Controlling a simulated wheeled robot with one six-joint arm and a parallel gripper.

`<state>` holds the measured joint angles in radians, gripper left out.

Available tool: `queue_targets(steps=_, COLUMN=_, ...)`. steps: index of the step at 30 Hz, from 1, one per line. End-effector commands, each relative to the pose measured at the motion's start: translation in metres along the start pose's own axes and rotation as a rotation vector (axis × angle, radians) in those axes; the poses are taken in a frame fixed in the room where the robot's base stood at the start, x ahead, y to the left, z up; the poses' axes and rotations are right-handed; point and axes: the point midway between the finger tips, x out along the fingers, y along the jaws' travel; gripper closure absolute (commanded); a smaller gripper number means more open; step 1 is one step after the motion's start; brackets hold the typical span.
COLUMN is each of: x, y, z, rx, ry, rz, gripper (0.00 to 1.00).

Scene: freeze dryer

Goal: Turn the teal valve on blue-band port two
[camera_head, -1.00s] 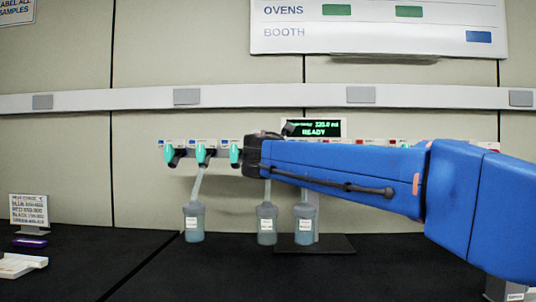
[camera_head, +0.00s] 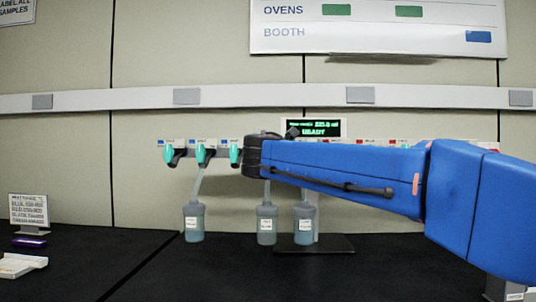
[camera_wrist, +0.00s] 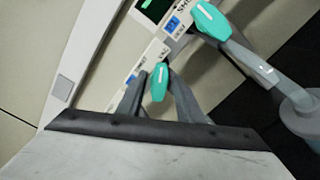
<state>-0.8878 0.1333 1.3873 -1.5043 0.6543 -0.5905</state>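In the wrist view, a teal valve handle (camera_wrist: 158,83) sits between the two grey fingers of my gripper (camera_wrist: 160,78), which look closed against its sides. This handle points along my gripper, while a second teal valve (camera_wrist: 211,20) at upper right lies at a different angle. Small blue label marks show beside both. In the head view, teal valves (camera_head: 170,155), (camera_head: 201,156) and (camera_head: 235,155) hang from a rail, left of my gripper's dark body. My fingers and the held valve are hidden there by my arm.
Flasks (camera_head: 194,223), (camera_head: 266,225) and (camera_head: 303,226) hang below the rail. A green-lit display (camera_head: 314,128) is above it. A dark bench (camera_head: 90,265) holds a small sign (camera_head: 28,209) at left. Open space lies in front of the left valves.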

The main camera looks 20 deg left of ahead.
Motion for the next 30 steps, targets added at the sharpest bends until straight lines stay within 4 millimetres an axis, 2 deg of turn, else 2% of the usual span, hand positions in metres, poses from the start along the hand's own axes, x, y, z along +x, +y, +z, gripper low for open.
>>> queue_targets(steps=9, x=-0.001, y=0.000, z=0.000, rx=-0.001, ry=0.000, rz=0.001, gripper=0.66)
queue_targets(steps=14, x=-0.014, y=0.001, z=0.000, rx=-0.001, ry=0.001, rz=0.001, gripper=0.66)
queue_targets(steps=30, x=-0.118, y=0.001, z=0.000, rx=-0.001, ry=0.003, rz=0.003, gripper=0.66)
